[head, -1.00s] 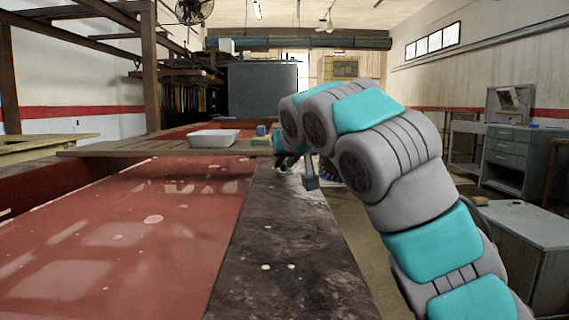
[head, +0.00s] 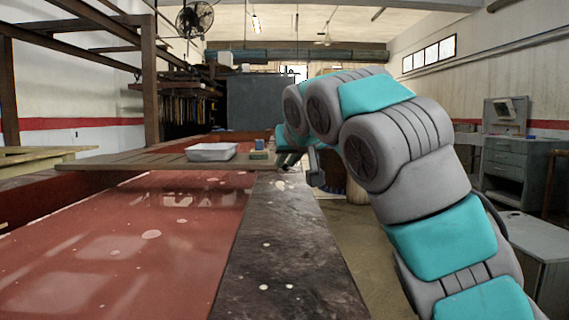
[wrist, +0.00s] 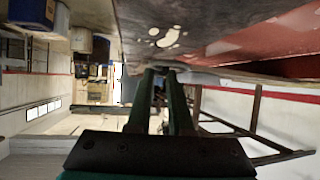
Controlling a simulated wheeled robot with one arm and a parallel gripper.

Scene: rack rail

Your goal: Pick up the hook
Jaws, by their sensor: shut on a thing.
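My gripper (head: 286,162) is over the far part of the dark plank (head: 278,238) in the head view, partly hidden by my arm. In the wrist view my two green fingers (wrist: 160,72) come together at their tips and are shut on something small. The held thing is mostly hidden between the fingertips; its hook shape cannot be made out in either view. No other hook can be made out clearly.
The red surface (head: 150,230) lies left of the plank. A grey cabinet (head: 514,168) stands at the right. Open floor lies right of the plank.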

